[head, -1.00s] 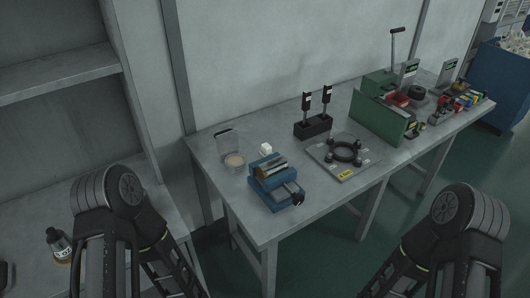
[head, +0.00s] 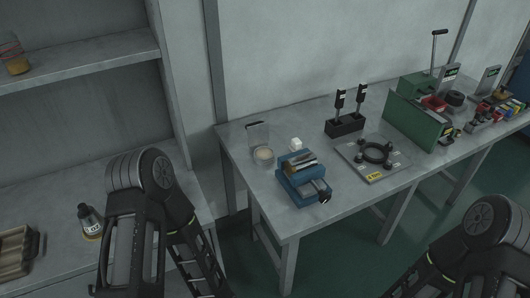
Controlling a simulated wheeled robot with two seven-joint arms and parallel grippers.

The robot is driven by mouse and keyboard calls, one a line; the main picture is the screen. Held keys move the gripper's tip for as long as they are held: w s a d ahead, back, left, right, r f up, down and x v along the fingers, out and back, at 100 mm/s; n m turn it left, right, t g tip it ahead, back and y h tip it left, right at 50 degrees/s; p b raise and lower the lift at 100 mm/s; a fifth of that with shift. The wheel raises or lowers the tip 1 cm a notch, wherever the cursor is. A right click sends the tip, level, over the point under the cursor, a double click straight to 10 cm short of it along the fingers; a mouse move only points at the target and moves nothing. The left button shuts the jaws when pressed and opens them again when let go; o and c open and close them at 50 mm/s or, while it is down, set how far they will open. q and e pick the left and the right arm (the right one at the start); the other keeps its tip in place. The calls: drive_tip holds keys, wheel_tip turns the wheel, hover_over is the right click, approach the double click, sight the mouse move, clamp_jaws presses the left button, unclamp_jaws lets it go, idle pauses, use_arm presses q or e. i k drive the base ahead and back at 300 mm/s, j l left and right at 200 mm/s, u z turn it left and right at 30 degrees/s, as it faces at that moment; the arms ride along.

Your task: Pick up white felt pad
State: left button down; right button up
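A small white block-like thing (head: 296,144) sits on the grey workbench (head: 240,138), just behind a blue vise (head: 302,180). It may be the white felt pad, but it is too small to be sure. A round dish with a pale top (head: 263,155) stands to its left, in front of a small upright plate. Parts of both my arms show at the bottom left and bottom right, well short of the bench top. The fingers of my left and right grippers do not show.
A black block with two upright tools (head: 344,126), a plate with a black ring (head: 374,158) and a green panel (head: 416,122) stand farther right. Grey shelves (head: 80,72) are at left, with a dark bottle (head: 91,222) and a tan ribbed thing (head: 16,249). Open green floor (head: 345,262) lies before the bench.

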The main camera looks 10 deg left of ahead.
sight(296, 145)
drive_tip(key=i+l, duration=0.15)
drive_tip(key=l, duration=0.35)
drive_tip(key=i+l, duration=0.1)
drive_tip(key=l, duration=0.4)
drive_tip(key=i+l, duration=0.15)
drive_tip(key=l, duration=0.35)
drive_tip(key=i+l, duration=0.15)
drive_tip(key=l, duration=0.35)
drive_tip(key=i+l, duration=0.1)
drive_tip(key=l, duration=0.4)
drive_tip(key=i+l, duration=0.15)
drive_tip(key=l, duration=0.35)
drive_tip(key=i+l, duration=0.1)
drive_tip(key=l, duration=0.4)
drive_tip(key=i+l, duration=0.15)
drive_tip(key=l, duration=0.35)
